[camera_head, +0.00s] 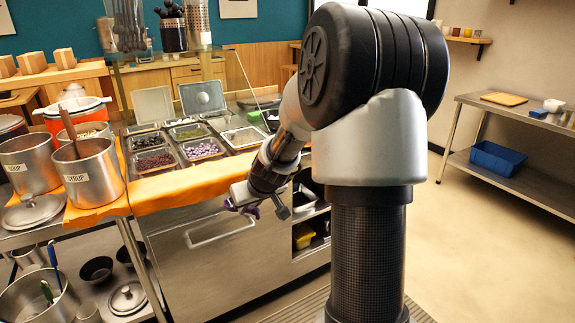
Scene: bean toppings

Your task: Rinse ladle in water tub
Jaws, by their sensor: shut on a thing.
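My gripper (258,206) is low in front of the steel counter, just right of its drawer handle. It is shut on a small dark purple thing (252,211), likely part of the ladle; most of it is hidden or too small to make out. I cannot tell for sure which vessel is the water tub. A steel pot (30,303) on the lower left shelf has blue and green handles standing in it. A steel pot marked SYRUP (98,190) has a brown handle leaning out of it.
The counter holds several topping pans (200,150) with an orange cloth (180,184) along the front edge. A blue bin (498,160) sits on the right shelf. The floor at right is clear.

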